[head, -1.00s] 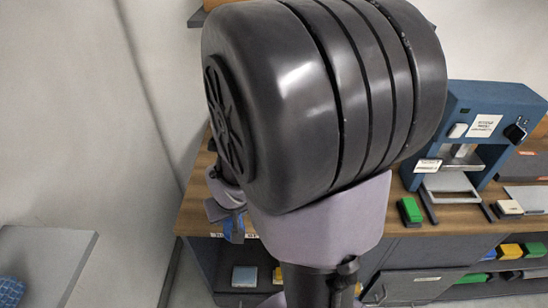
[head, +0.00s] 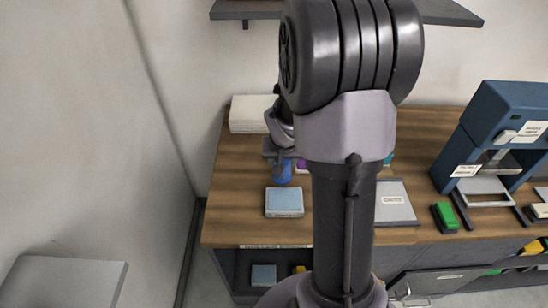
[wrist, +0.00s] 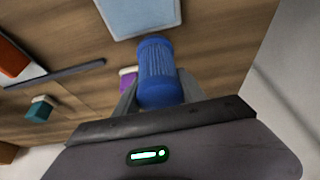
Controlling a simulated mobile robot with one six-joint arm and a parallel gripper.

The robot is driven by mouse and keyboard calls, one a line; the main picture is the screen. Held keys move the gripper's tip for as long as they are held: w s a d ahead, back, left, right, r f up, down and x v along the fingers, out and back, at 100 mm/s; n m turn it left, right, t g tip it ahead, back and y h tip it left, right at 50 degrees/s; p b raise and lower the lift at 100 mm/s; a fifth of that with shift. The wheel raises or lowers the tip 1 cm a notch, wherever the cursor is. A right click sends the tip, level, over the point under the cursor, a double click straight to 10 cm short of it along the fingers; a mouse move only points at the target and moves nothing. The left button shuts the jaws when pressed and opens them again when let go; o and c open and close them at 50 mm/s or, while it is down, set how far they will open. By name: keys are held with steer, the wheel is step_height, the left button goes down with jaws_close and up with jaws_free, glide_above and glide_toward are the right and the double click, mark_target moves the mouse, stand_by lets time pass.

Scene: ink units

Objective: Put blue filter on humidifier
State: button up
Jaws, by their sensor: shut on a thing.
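The blue filter, a ribbed blue cylinder (wrist: 157,68), is between the two fingers of my gripper (wrist: 157,96) in the wrist view, and the gripper is shut on it. In the head view the filter (head: 283,173) hangs below my gripper (head: 280,155), over the wooden bench, just behind a light blue square block. I cannot tell from the head view how high the filter is above the bench. I cannot make out for sure which thing is the humidifier; my arm hides part of the bench.
The light blue block (head: 284,201) lies near the bench's front edge. A white stack (head: 249,113) is at the back left. A purple thing (wrist: 128,78) is close to the filter. A grey panel (head: 396,203) and blue press (head: 505,125) stand right. A shelf (head: 445,12) overhangs behind.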

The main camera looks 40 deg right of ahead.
steer(key=shift+w+d+f+b, duration=0.2)
steer(key=shift+w+f+b, duration=0.4)
steer(key=shift+f, duration=0.35)
steer(key=shift+w+d+f+b, duration=0.15)
steer(key=shift+w+f+b, duration=0.3)
steer(key=shift+w+f, duration=0.35)
steer(key=shift+s+f, duration=0.1)
steer(key=shift+f, duration=0.2)
steer(key=o, duration=1.5)
